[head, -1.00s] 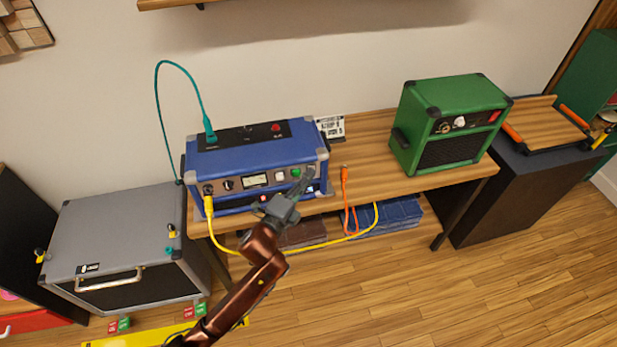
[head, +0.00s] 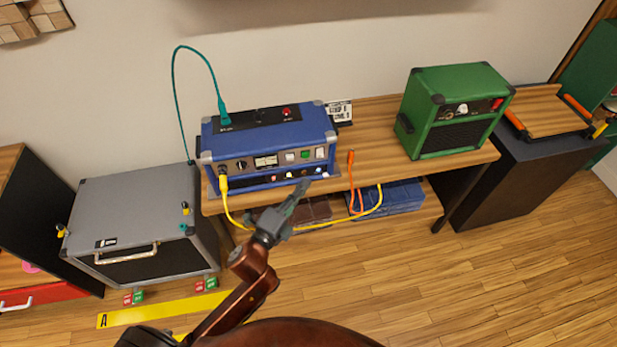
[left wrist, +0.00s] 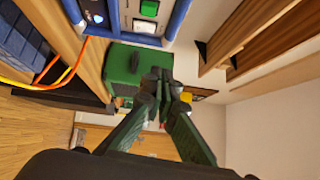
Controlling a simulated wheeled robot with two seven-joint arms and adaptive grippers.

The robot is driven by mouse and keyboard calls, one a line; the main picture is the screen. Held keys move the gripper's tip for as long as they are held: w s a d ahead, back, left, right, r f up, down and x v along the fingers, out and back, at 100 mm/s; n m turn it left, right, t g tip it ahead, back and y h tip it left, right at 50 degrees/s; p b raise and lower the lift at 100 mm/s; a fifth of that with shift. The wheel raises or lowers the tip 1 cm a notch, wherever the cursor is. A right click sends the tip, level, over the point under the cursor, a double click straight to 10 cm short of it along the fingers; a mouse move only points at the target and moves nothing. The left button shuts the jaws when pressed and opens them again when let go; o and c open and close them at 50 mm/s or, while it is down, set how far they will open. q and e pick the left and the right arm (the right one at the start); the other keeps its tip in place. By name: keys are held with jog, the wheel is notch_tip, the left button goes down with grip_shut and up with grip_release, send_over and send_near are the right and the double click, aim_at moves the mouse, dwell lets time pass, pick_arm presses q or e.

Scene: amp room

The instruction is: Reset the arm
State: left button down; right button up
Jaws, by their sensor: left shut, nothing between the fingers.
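My left arm comes in from the bottom of the head view. Its gripper (head: 294,206) is shut and empty, in front of the table's front edge and just below the front of the blue amplifier (head: 268,140). In the left wrist view the two green-grey fingers (left wrist: 163,88) meet at their tips with nothing between them. The blue amplifier's corner also shows at the top of that view (left wrist: 172,22). My right gripper is in neither view.
A green amp (head: 455,108) stands on the wooden table (head: 375,145). A yellow cable (head: 230,208) and an orange cable (head: 351,180) hang at the table's front. A grey case (head: 140,205) stands at the left, a dark cabinet (head: 520,185) at the right. Floor at the lower right is clear.

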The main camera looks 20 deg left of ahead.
pick_arm(q)
jog(key=shift+s, duration=0.2)
dwell(0.4)
